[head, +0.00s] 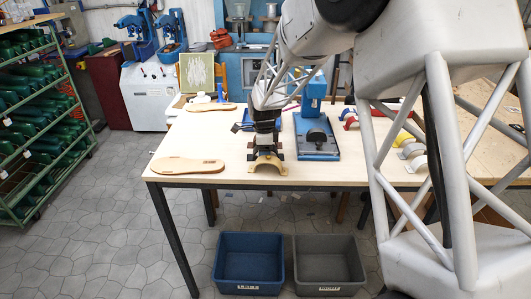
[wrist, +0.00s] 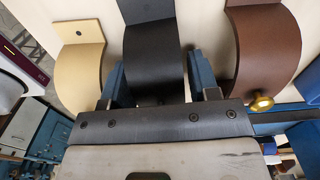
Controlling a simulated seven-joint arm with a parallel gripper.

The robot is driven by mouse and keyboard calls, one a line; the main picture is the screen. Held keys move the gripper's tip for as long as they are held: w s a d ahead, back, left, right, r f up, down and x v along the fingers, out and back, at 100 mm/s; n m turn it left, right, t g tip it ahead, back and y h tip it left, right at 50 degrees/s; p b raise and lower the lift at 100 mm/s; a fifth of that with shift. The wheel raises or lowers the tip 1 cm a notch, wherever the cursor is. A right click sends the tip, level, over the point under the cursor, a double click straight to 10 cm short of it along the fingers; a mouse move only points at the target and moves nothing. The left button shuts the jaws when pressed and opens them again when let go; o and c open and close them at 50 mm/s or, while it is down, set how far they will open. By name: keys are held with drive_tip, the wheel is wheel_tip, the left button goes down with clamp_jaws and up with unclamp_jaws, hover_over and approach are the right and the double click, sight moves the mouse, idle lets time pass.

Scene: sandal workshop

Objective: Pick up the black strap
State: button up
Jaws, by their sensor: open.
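The black strap (wrist: 152,45) is a curved band in the middle of the wrist view. My gripper (wrist: 158,72) is open, with one blue finger on each side of the black strap. The strap is between the fingers, and I cannot tell whether they touch it. In the head view my gripper (head: 265,150) is low over the front part of the table, just behind a beige strap (head: 267,165). The black strap is not clearly distinguishable there from the dark gripper.
In the wrist view a beige strap (wrist: 80,62) is left and a brown strap (wrist: 264,50) with a brass knob is right. A blue device (head: 317,140) stands right of the gripper. A sole (head: 187,165) lies left. Blue (head: 248,282) and grey (head: 328,280) bins are on the floor.

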idle(0.4)
drive_tip(key=c, duration=0.7)
drive_tip(key=shift+o, duration=0.2)
drive_tip(key=shift+r, duration=0.1)
drive_tip(key=shift+r, duration=4.95)
drive_tip(key=shift+d, duration=0.15)
